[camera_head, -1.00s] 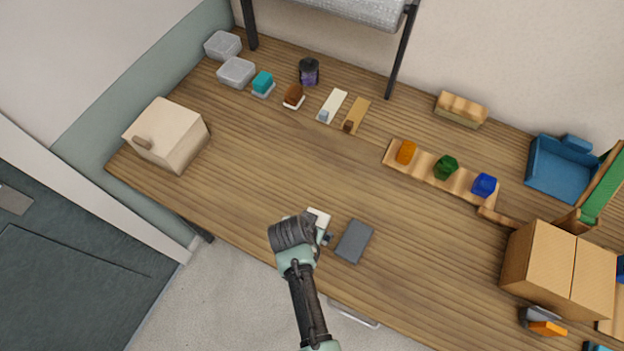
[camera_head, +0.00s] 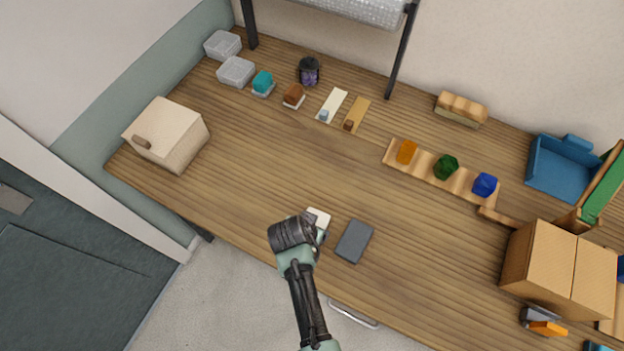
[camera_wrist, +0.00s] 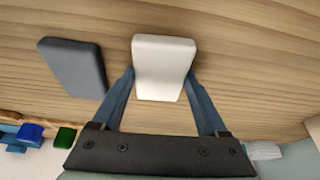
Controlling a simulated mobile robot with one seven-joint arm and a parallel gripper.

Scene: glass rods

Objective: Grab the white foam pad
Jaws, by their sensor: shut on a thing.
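The white foam pad (camera_wrist: 165,66) sits between the two blue fingers of my gripper (camera_wrist: 161,84) in the wrist view, with a finger against each long side. In the head view the pad (camera_head: 319,218) shows only in part at the wooden table's near side, as my wrist covers the rest. My gripper (camera_head: 318,235) is shut on the pad there. Whether the pad touches the table is hard to tell.
A dark grey pad (camera_head: 354,241) lies just right of the white one, and also shows in the wrist view (camera_wrist: 73,68). A wooden strip with coloured blocks (camera_head: 427,172), a cardboard box (camera_head: 545,262) and a cream box (camera_head: 165,135) stand farther off. The table's middle is clear.

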